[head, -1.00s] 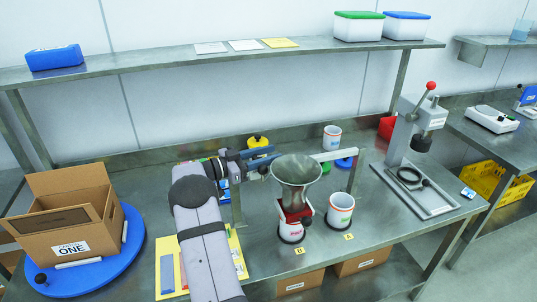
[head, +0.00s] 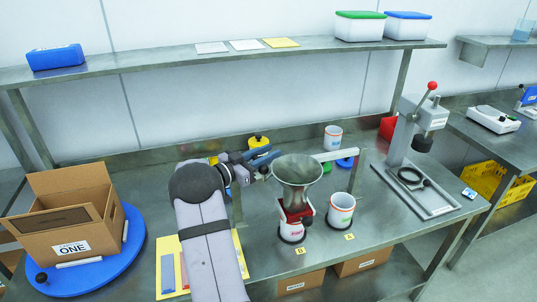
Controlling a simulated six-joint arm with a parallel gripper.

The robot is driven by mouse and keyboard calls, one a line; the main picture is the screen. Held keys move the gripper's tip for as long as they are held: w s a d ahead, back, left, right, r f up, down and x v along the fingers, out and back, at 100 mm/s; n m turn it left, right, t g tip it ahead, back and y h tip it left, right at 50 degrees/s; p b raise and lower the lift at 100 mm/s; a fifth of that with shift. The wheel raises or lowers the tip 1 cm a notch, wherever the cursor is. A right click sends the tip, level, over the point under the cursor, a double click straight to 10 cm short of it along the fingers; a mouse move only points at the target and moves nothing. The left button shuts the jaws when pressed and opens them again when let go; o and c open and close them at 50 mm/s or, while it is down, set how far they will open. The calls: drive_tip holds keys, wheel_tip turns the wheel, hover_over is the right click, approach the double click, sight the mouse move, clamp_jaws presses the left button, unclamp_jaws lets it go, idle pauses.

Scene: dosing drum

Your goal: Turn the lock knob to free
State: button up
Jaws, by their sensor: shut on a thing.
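The dosing unit has a grey metal hopper (head: 297,171) above a red drum part (head: 296,212), carried on a beam (head: 336,154) between two posts. My gripper (head: 266,161) is at the left side of the hopper, level with the beam. Its jaws are shut at the beam's left part, apparently on the lock knob. The knob itself is hidden by the fingers and the hopper, so its turn position cannot be seen.
A white cup (head: 291,231) stands under the drum at label B, and another cup (head: 341,210) stands at label A. A carton (head: 65,215) sits on a blue turntable (head: 125,255) at the left. A press (head: 413,135) stands at the right. A shelf (head: 215,57) runs above.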

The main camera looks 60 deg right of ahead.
sight(254, 159)
drive_tip(key=o, duration=0.8)
drive_tip(key=shift+w+a+b, duration=0.25)
drive_tip(key=shift+a+b, duration=0.05)
drive_tip(key=shift+a, duration=0.2)
drive_tip(key=shift+b+v, duration=1)
drive_tip(key=shift+v, duration=2.15)
drive_tip(key=shift+s, duration=0.1)
drive_tip(key=shift+r, duration=0.1)
